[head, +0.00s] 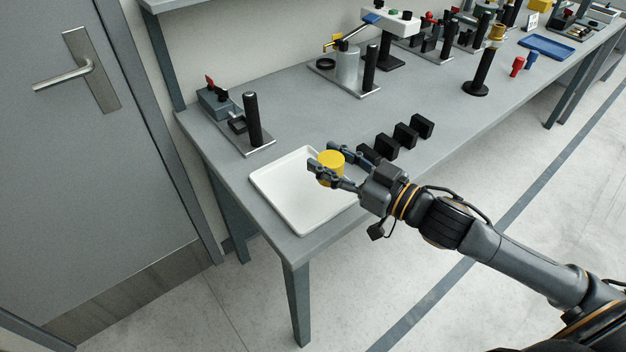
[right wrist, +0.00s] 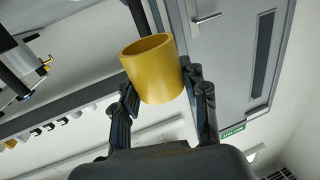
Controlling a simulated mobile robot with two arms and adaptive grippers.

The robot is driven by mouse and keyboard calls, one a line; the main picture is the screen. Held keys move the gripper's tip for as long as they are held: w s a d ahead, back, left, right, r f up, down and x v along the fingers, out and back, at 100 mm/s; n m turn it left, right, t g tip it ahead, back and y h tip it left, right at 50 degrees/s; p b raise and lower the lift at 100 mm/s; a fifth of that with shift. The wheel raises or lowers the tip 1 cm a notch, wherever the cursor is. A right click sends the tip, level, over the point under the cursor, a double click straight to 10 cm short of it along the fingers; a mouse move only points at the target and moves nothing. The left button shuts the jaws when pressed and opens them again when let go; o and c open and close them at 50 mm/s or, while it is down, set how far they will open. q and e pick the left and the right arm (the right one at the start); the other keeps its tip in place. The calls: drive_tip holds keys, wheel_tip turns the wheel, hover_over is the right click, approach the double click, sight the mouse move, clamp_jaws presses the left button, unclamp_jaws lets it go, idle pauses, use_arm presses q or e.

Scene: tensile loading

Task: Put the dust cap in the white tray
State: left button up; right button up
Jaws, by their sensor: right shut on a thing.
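The yellow dust cap (head: 331,170) is a short cylinder, held between the fingers of my right gripper (head: 323,156). In the right wrist view the cap (right wrist: 156,80) shows its hollow end, with a finger on each side. In the head view the cap appears over the right part of the white tray (head: 282,196), a shallow square tray at the near left end of the bench. The cap looks held above the tray floor; the exact height is hard to tell. No other object shows in the tray. My left gripper is not in view.
Several black blocks (head: 405,135) stand in a row right of the tray. A fixture with a black post (head: 253,120) stands behind it. Farther back are a lever device (head: 347,65), a post with a tan top (head: 484,70) and a blue tray (head: 546,47).

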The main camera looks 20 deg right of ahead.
drive_tip(key=f, duration=0.1)
drive_tip(key=w+a+f, duration=0.2)
drive_tip(key=f, duration=0.1)
drive_tip(key=shift+w, duration=0.25)
drive_tip(key=f, duration=0.3)
drive_tip(key=shift+w+a+f, duration=0.2)
drive_tip(key=shift+w+a, duration=0.05)
drive_tip(key=shift+w, duration=0.05)
drive_tip(key=shift+f, duration=0.25)
drive_tip(key=shift+f, duration=0.15)
drive_tip(key=o, duration=0.9)
drive_tip(key=shift+o, duration=0.2)
